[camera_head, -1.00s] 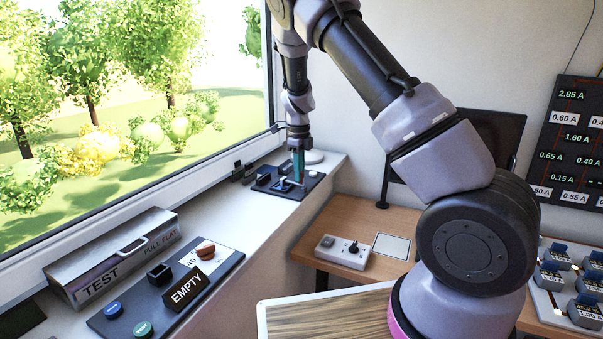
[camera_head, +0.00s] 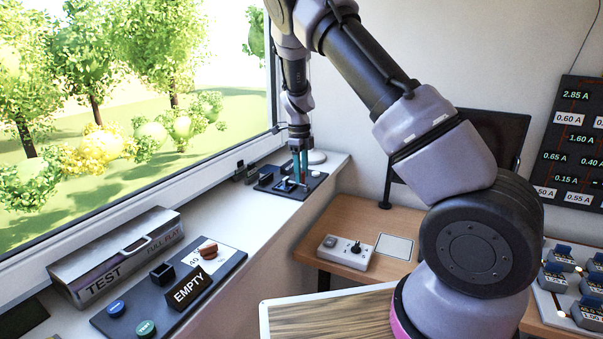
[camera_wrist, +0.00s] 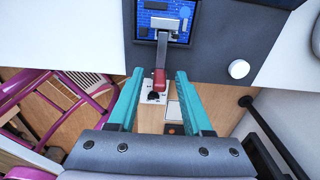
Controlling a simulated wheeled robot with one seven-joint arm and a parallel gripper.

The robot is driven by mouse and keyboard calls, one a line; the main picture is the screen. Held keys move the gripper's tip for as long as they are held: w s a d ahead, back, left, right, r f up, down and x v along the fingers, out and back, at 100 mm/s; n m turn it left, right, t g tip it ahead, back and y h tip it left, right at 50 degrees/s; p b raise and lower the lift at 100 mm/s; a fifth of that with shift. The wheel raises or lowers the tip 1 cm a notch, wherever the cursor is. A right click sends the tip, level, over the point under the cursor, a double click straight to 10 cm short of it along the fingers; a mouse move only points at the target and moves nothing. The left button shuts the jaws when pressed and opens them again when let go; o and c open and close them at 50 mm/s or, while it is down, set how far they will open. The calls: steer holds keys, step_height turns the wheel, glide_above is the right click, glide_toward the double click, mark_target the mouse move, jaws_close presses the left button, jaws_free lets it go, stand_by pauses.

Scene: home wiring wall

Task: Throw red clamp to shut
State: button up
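The red clamp shows in the wrist view as a grey metal arm ending in a red handle (camera_wrist: 160,79). It is mounted at a blue circuit board (camera_wrist: 190,9) on a dark base plate (camera_wrist: 215,62). My gripper (camera_wrist: 159,74) has teal fingers spread apart, one on each side of the red handle, with a visible gap on both sides. In the head view my gripper (camera_head: 300,165) points down over the dark plate (camera_head: 312,187) on the windowsill. The clamp is too small there to make out its handle.
A white round knob (camera_wrist: 239,69) sits on the base plate. On the near sill are a grey TEST box (camera_head: 110,262) and a panel with buttons and an EMPTY sign (camera_head: 188,288). A wooden desk (camera_head: 385,220) with a switch box (camera_head: 345,252) stands to the right.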

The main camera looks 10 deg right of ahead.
step_height(320, 180, up, 11)
steer(key=shift+w+a, duration=0.2)
steer(key=shift+a, duration=0.05)
stand_by(0.7)
steer(key=s+d+r+n+t+y, duration=0.2)
steer(key=s+d+r+n, duration=0.25)
steer(key=s+r, duration=0.3)
steer(key=s+d+r+n+t+y, duration=0.1)
steer(key=s+d+r+n+y, duration=0.15)
steer(key=s+r+n, duration=0.4)
steer(key=s+d+r+n+t+h, duration=0.1)
steer(key=s+r+n+t, duration=0.1)
steer(key=s+n, duration=0.3)
steer(key=s+d+r+n+t+h, duration=0.1)
steer(key=s+n, duration=0.4)
steer(key=s, duration=0.8)
step_height(320, 180, up, 2)
steer(key=shift+s+d+r+t, duration=0.1)
steer(key=shift+s+d+t, duration=0.3)
steer(key=shift+t, duration=0.4)
